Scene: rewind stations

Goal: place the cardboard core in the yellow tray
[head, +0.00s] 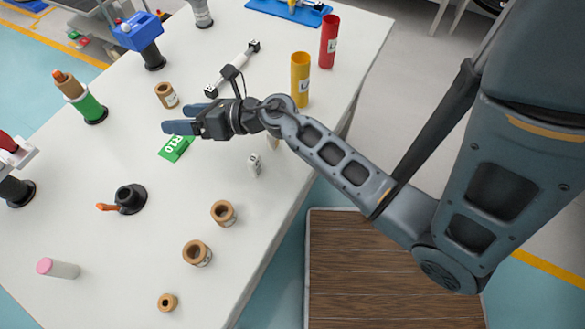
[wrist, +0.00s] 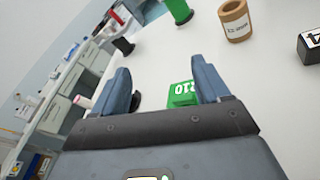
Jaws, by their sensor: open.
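Several brown cardboard cores stand on the white table. One core (head: 166,95) is near my gripper, on its far side; it also shows as the labelled core (wrist: 236,21) at the upper right of the wrist view. Other cores (head: 223,213) (head: 196,252) and a small one (head: 167,302) stand toward the bottom of the head view. I cannot tell which core the task means. My gripper (head: 182,118) is open and empty above the table, pointing left. Its two fingers also show in the wrist view (wrist: 163,80). I see no yellow tray in either view.
A green R10 block (head: 177,148) lies beside my gripper. A yellow tube (head: 300,78) and red tube (head: 329,42) stand at the right edge. Bare table lies between.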

